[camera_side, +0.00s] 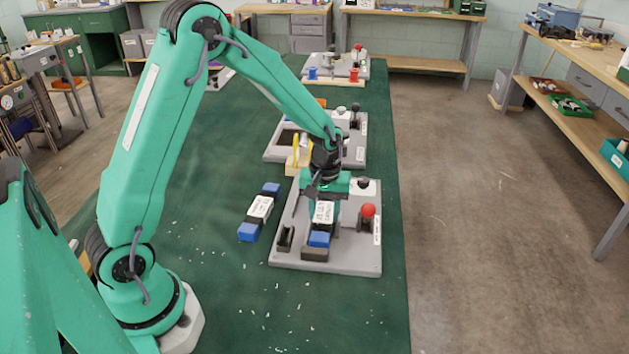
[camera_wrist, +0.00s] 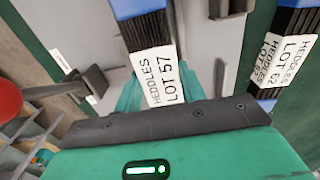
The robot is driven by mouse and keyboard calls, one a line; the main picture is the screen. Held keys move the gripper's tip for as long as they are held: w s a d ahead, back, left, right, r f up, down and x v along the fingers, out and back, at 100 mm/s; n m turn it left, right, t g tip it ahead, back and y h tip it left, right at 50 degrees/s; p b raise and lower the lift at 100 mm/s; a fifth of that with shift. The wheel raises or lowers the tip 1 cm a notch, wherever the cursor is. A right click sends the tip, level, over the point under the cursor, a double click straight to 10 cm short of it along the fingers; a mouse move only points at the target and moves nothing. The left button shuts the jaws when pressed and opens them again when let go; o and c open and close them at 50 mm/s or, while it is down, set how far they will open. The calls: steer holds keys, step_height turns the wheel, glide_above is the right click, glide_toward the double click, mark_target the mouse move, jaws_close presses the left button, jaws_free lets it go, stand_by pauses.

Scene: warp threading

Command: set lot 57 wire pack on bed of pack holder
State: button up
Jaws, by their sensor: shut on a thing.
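The lot 57 wire pack (camera_side: 323,212) has a white label, dark wires and a blue end. In the wrist view its label (camera_wrist: 160,78) reads "HEDDLES LOT 57". My gripper (camera_side: 325,192) is shut on this pack from above; its fingertips are mostly hidden. The pack holder (camera_side: 348,259) is a grey plate with dark blocks and a red-knobbed lever (camera_side: 368,211). The pack is over the holder, its blue end close above the front dark block (camera_side: 314,254). I cannot tell whether it touches the bed, which the pack and gripper largely hide.
A second pack, lot 62 (camera_side: 259,208), lies on the green mat left of the holder; it also shows at the right of the wrist view (camera_wrist: 283,60). Another grey fixture (camera_side: 275,152) stands behind. The mat in front is clear apart from white scraps.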

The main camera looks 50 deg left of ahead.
steer(key=shift+s+f, duration=0.1)
steer(key=o, duration=1.4)
steer(key=shift+c, duration=0.2)
steer(key=shift+f, duration=0.1)
steer(key=shift+c, duration=1.2)
steer(key=shift+o, duration=0.2)
steer(key=shift+o, duration=0.8)
steer(key=shift+r, duration=3.65)
